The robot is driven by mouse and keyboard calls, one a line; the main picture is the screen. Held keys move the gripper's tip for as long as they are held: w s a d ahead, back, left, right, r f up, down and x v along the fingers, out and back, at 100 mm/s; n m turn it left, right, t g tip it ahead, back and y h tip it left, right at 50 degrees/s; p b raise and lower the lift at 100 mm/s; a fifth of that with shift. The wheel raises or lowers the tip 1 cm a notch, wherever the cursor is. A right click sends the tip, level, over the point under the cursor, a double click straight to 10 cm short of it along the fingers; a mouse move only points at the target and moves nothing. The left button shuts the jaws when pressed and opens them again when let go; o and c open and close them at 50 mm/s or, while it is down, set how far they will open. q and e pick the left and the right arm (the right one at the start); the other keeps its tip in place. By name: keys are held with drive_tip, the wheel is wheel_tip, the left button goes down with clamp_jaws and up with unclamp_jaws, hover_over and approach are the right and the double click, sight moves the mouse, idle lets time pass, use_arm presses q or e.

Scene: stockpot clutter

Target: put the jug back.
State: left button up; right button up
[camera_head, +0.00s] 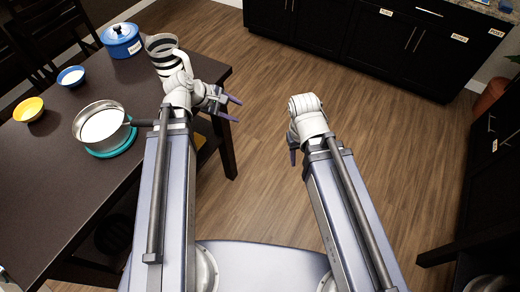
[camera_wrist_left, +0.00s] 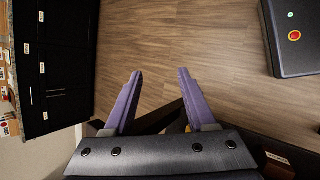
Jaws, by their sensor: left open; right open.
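The jug (camera_head: 163,56), striped black and white with a white handle, stands upright on the dark table (camera_head: 60,165) near its far right edge. My left gripper (camera_head: 234,108) is open and empty, past the table's right edge above the floor, to the right of and nearer than the jug. Its wrist overlaps the jug's lower right side in the head view. In the left wrist view the purple fingers (camera_wrist_left: 158,76) are apart with only floor between them, and the jug is not seen there. My right gripper (camera_head: 293,152) hangs above the floor, partly hidden by its wrist.
A blue lidded pot (camera_head: 121,42), a small blue bowl (camera_head: 70,77), a yellow bowl (camera_head: 29,110) and a saucepan (camera_head: 88,126) on a teal mat (camera_head: 122,148) stand on the table. Dark labelled cabinets (camera_head: 345,38) line the back. The wooden floor between is clear.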

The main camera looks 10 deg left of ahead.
use_arm(q)
drive_tip(key=s+d+f+m+g+y, duration=0.2)
drive_tip(key=s+d+m, duration=0.3)
drive_tip(key=m, duration=0.4)
drive_tip(key=s+d+f+m+g+y, duration=0.2)
drive_tip(key=s+d+m+y, duration=0.3)
drive_tip(key=m, duration=0.5)
drive_tip(key=shift+s+d+f+g+y, duration=0.3)
drive_tip(key=shift+s+f+g, duration=0.1)
drive_tip(key=shift+s, duration=0.65)
